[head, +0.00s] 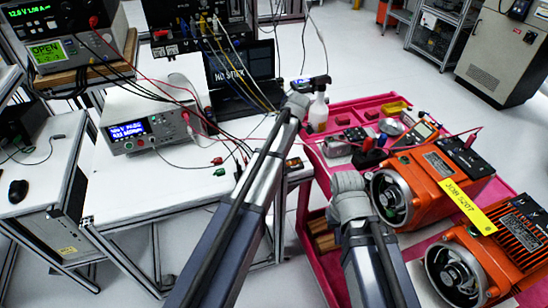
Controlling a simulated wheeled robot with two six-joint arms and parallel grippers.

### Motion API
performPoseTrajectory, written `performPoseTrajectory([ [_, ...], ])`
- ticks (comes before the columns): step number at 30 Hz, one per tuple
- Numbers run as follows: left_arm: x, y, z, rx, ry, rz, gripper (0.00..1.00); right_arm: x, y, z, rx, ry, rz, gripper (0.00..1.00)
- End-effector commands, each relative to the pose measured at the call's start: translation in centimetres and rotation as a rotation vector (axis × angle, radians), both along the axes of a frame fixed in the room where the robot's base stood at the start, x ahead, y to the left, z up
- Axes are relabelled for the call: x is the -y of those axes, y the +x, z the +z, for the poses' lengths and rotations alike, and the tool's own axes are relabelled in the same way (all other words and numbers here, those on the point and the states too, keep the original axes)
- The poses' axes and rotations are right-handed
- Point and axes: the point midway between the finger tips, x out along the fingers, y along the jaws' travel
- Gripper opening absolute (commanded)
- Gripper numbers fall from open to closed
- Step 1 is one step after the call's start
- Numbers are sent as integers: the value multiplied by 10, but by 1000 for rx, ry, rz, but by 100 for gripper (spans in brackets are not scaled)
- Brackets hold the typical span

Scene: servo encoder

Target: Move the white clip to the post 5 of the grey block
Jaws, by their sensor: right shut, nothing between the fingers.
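My right gripper (370,158) is small and dark, just past my right arm's wrist and over the pink cart. It is shut, with nothing seen between its fingers. My left arm reaches up the middle of the picture, and its gripper (316,81) is a small dark shape above the white bottle. I cannot tell whether it is open or shut. I cannot make out the white clip.
Two orange motors (432,178) stand on the pink cart (345,109), one with a yellow label. A multimeter (423,131) lies behind them.

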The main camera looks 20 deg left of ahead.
Motion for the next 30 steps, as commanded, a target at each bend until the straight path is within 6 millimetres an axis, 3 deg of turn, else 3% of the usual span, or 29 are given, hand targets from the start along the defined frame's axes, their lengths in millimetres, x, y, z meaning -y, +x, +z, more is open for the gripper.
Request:
performPoseTrajectory([
  [4, 0, 0, -1, 0, 0, 0, 0, 0, 0, 0, 0, 0, 0, 0],
  [5, 0, 0, -1, 0, 0, 0, 21, 0, 0, 0, 0, 0, 0, 0],
  [14, 0, 0, -1, 0, 0, 0, 53, 0, 0, -1, 0, 0, 0, 0],
  [30, 0, 0, 5, 0, 0, 0, 53, 0, 0, 5, 0, 0, 0, 0],
])
